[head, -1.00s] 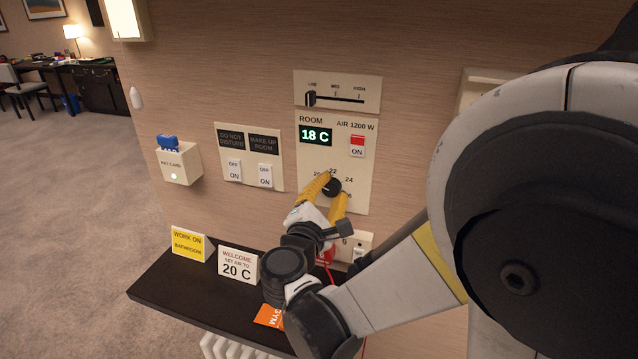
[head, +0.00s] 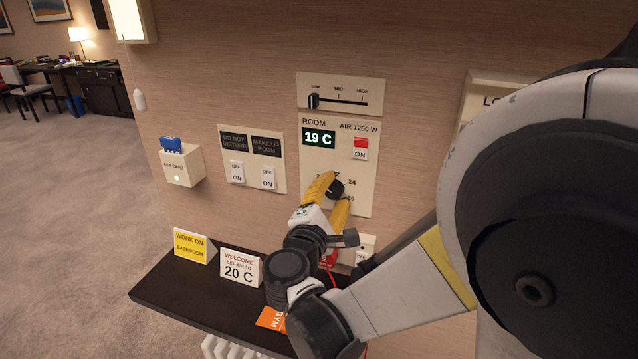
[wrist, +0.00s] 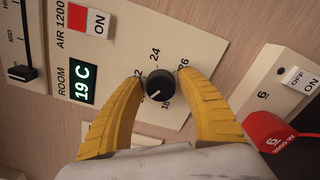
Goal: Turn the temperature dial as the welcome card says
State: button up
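The welcome card (head: 240,267) stands on the dark shelf and reads "SET AIR TO 20 C". The room panel's display (head: 318,138) reads 19 C; it also shows in the wrist view (wrist: 86,82). The black round temperature dial (wrist: 159,85) has a white pointer mark, with numbers around it partly hidden by my fingers.
A fan slider (head: 314,101) sits above the panel, and a red-marked AIR switch (head: 360,147) is on it. Two switches (head: 252,170) and a key-card holder (head: 182,164) are to the left. A red plug (wrist: 272,130) is close to the right finger.

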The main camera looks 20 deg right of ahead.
jog(key=shift+o, duration=0.5)
jog(key=shift+s+a, duration=0.25)
jog(key=v, duration=1.1)
jog(key=shift+s, duration=0.15)
